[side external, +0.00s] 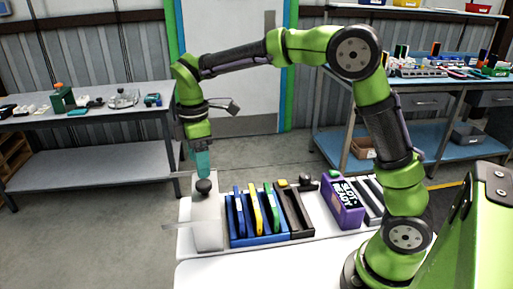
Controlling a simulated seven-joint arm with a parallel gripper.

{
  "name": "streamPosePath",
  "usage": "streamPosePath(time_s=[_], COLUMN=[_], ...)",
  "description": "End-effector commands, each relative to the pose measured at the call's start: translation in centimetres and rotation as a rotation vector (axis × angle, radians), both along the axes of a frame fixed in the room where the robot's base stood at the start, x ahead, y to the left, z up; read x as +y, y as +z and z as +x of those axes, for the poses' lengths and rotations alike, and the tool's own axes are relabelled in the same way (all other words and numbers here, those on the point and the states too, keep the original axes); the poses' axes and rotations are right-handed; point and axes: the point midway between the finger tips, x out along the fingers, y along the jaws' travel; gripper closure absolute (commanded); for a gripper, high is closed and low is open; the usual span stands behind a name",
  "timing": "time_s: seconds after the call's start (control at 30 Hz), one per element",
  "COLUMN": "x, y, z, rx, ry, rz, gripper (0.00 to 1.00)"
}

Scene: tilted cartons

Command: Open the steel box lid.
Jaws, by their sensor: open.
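A pale grey box (207,232), which looks like the steel box, stands at the left end of the white work table. A round black knob (204,186) sits on its top, which appears to be the lid and looks closed. My gripper (203,177) points down with teal fingers directly above the knob, very close to it. I cannot tell whether the fingers touch the knob. The gripper is open, though the gap between its fingers is hard to see from this side.
A purple box (342,204) marked "SLOT READY" stands farther right. The table's front (260,272) is bare. Benches stand behind.

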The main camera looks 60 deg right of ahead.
Motion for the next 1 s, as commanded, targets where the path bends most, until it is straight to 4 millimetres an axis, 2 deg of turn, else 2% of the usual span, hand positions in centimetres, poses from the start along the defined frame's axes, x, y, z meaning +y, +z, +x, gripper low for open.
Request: streamPosePath(time_s=[0.1, 0.3, 0.43, 0.7, 0.77, 1.0], x=[0.0, 0.0, 0.0, 0.0, 0.0, 0.0], y=[-2.5, -5.1, -5.8, -5.9, -5.9, -5.9], z=[-0.1, 0.0, 0.0, 0.0, 0.0, 0.0], rx=[0.005, 0.002, 0.001, 0.0, 0.0, 0.0], ry=[0.0, -0.001, -0.001, -0.001, -0.001, -0.001], rz=[-0.001, 0.0, 0.0, 0.001, 0.001, 0.001], gripper=[0.31, 0.31, 0.31, 0.31, 0.37, 0.74])
